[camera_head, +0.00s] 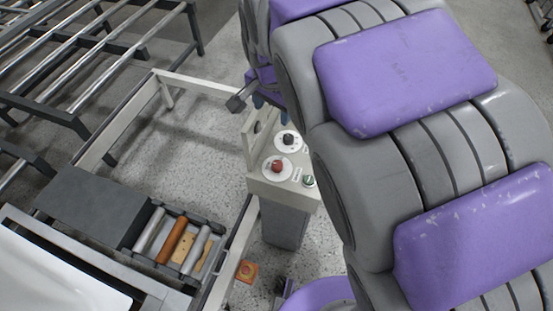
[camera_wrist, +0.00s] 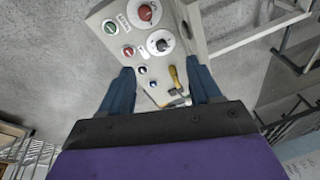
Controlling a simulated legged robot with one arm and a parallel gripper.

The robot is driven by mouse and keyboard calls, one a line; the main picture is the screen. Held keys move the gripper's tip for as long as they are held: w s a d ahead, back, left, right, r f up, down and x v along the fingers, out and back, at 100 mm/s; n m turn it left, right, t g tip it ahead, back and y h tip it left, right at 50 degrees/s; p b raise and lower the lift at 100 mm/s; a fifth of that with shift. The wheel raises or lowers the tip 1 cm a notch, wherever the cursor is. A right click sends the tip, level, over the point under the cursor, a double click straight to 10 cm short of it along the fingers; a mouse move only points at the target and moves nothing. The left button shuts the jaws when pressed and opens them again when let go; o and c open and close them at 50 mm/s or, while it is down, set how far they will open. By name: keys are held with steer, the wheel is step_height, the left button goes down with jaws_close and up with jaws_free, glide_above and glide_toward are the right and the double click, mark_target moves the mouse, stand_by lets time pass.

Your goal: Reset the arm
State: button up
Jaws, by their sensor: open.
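My gripper (camera_wrist: 162,92) shows in the wrist view with its two blue fingers spread apart and nothing between them. In the head view the control box (camera_head: 256,172) stands on a grey post, left of my grey and purple arm. My arm fills the right side there and hides most of the gripper; a bit of blue finger shows just above the box.
A metal roller conveyor (camera_head: 85,60) stands at the upper left. A white tub shell (camera_head: 50,275) lies at the lower left, near a frame with rollers (camera_head: 178,240). A pale rail (camera_head: 120,125) runs beside the box. An orange-red item (camera_head: 246,271) is low by the rail. Speckled floor is open between.

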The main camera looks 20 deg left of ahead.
steer(key=s+d+n+g+h, duration=0.1)
steer(key=s+d, duration=0.3)
steer(key=d, duration=0.5)
steer(key=s+d+g, duration=0.1)
steer(key=s+d, duration=0.3)
steer(key=d, duration=0.5)
steer(key=s+d+f+n+g, duration=0.1)
steer(key=s+d, duration=0.3)
steer(key=s, duration=0.4)
steer(key=s+d+f+n+g, duration=0.1)
steer(key=s+d+f, duration=0.3)
steer(key=s, duration=0.4)
steer(key=shift+s+d+f+n, duration=0.3)
steer(key=shift+s+d+n, duration=0.1)
steer(key=shift+d, duration=0.2)
